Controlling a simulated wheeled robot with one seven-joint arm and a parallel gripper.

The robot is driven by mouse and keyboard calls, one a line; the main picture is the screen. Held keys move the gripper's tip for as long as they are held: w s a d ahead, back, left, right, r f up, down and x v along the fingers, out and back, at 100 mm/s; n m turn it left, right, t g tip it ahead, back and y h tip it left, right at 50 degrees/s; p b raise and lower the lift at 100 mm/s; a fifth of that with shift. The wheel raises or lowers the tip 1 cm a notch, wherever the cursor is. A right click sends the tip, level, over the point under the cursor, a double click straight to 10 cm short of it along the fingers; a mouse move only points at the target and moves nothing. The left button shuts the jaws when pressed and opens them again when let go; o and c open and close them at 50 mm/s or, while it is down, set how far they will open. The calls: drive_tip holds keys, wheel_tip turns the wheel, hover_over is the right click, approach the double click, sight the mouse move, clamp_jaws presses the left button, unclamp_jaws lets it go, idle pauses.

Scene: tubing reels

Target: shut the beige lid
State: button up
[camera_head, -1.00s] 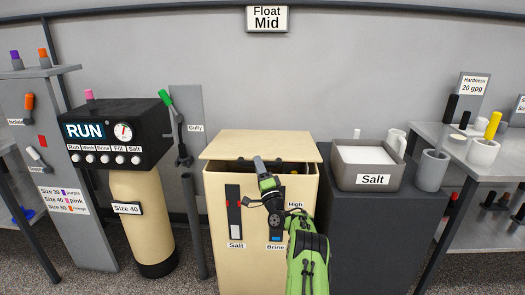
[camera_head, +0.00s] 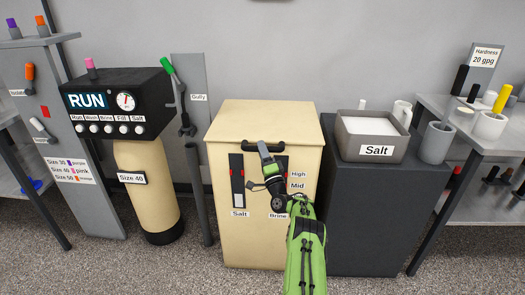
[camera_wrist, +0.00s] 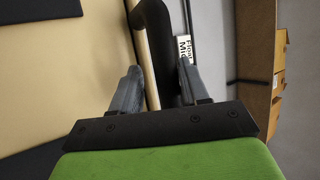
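The beige lid (camera_head: 265,119) lies flat on top of the beige cabinet (camera_head: 262,245) in the head view, with no dark gap showing along its front edge. A black handle (camera_head: 290,145) runs along the lid's front. My gripper (camera_head: 263,148) is at the left-middle part of this handle. In the wrist view my gripper (camera_wrist: 158,80) has its two fingers apart, with the black handle (camera_wrist: 152,22) and a beige strip showing between them. Whether the fingers touch the handle is unclear.
A grey salt bin (camera_head: 372,135) stands on a dark block (camera_head: 385,200) just right of the cabinet. A black control unit (camera_head: 118,103) on a beige tank (camera_head: 148,200) stands to the left, beside a grey gully post (camera_head: 197,190). Grey floor is free in front.

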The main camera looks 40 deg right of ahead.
drive_tip(key=shift+o, duration=0.6)
drive_tip(key=shift+d+f, duration=0.1)
drive_tip(key=shift+f, duration=0.05)
drive_tip(key=p+v, duration=1.2)
drive_tip(key=v, duration=0.3)
drive_tip(key=shift+s+a+p, duration=0.2)
drive_tip(key=shift+s+p, duration=0.05)
drive_tip(key=shift+p, duration=0.05)
drive_tip(key=shift+f, duration=0.15)
